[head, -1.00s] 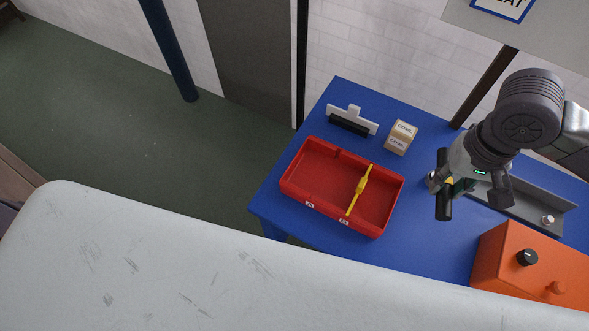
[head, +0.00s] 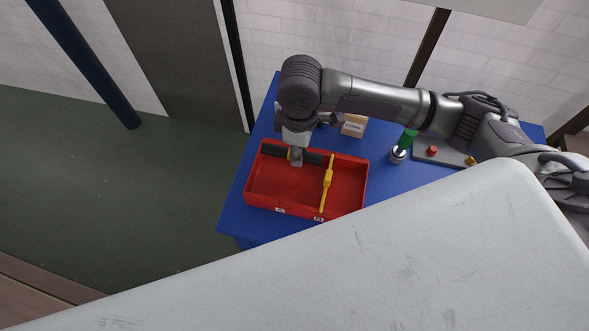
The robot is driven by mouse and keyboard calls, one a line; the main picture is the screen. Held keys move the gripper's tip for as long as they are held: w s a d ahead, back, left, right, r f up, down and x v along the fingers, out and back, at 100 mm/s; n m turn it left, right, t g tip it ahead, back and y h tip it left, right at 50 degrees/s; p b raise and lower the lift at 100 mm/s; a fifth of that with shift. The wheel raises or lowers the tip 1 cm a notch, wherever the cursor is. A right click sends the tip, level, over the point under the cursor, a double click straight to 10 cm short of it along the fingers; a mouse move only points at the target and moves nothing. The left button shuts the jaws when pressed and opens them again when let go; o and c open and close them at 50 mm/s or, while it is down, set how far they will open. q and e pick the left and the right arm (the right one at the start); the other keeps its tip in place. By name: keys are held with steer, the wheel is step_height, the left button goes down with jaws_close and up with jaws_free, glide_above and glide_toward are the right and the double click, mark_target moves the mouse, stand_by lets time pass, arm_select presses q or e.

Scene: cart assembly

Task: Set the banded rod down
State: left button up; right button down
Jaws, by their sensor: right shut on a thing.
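The banded rod (head: 312,157) is black with a yellow band near its middle. My right gripper (head: 296,159) is shut on it around the band and partly hides it. The rod lies level, pointing left to right, at the far left part of the red tray (head: 259,202). Whether it touches the tray floor or hangs just above it, I cannot tell. A yellow divider (head: 327,180) crosses the tray to the right of the rod. My left gripper is not in view.
The tray stands on a blue table (head: 383,183). Behind it is a light labelled box (head: 354,125). To the right are a green-topped cylinder (head: 408,139) and a grey holder (head: 450,156) with red and yellow knobs. My right arm spans the table's back.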

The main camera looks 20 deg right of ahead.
mark_target(298, 172)
steer(key=shift+f, duration=3.3)
steer(key=c, duration=1.2)
jaws_free()
steer(key=shift+f, duration=0.1)
step_height(298, 172, up, 12)
steer(key=shift+r, duration=0.15)
